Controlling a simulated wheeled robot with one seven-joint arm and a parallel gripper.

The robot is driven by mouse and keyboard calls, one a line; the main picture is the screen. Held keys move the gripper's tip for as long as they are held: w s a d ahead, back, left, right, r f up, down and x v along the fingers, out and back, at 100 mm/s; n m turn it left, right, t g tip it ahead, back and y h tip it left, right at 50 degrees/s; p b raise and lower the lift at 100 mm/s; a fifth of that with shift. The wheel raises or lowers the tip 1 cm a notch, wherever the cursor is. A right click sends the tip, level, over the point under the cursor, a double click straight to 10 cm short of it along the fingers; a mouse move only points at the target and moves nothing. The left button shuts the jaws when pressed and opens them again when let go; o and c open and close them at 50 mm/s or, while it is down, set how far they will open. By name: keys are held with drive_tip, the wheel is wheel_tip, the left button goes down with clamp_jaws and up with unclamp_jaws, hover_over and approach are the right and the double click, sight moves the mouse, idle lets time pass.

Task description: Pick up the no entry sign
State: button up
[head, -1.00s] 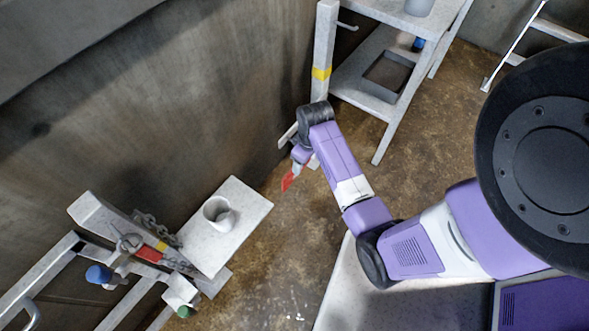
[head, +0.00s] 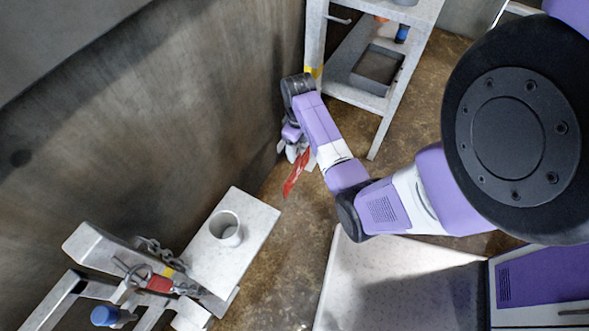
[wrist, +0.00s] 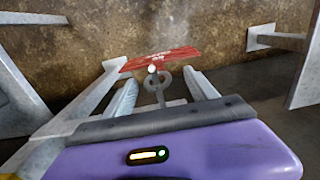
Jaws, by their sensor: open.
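The no entry sign is a red plate (head: 296,175) with faint white lettering, near the wall in the head view. In the wrist view the red sign (wrist: 160,59) lies just beyond my fingertips, seen nearly edge-on. A grey ring on a stem (wrist: 158,82) shows below it, between my fingers. My gripper (wrist: 163,80) is open, one finger on each side of the ring, and I cannot tell whether either touches it. In the head view my gripper (head: 294,150) is small and partly hidden by my arm.
A grey shelf stand (head: 372,97) with a tray (head: 377,70) is behind my arm. A pale table (head: 196,262) with a white cup (head: 226,229) stands at lower left, beside a chain and a red lock (head: 159,284). The wall (head: 150,120) runs close to my gripper.

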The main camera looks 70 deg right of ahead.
sight(297, 155)
drive_tip(key=f, duration=0.2)
drive_tip(key=f+b, duration=0.1)
drive_tip(key=f, duration=0.1)
drive_tip(key=f+b, duration=0.1)
drive_tip(key=f, duration=0.1)
drive_tip(key=shift+w+d, duration=0.15)
drive_tip(key=shift+d, duration=0.1)
clamp_jaws()
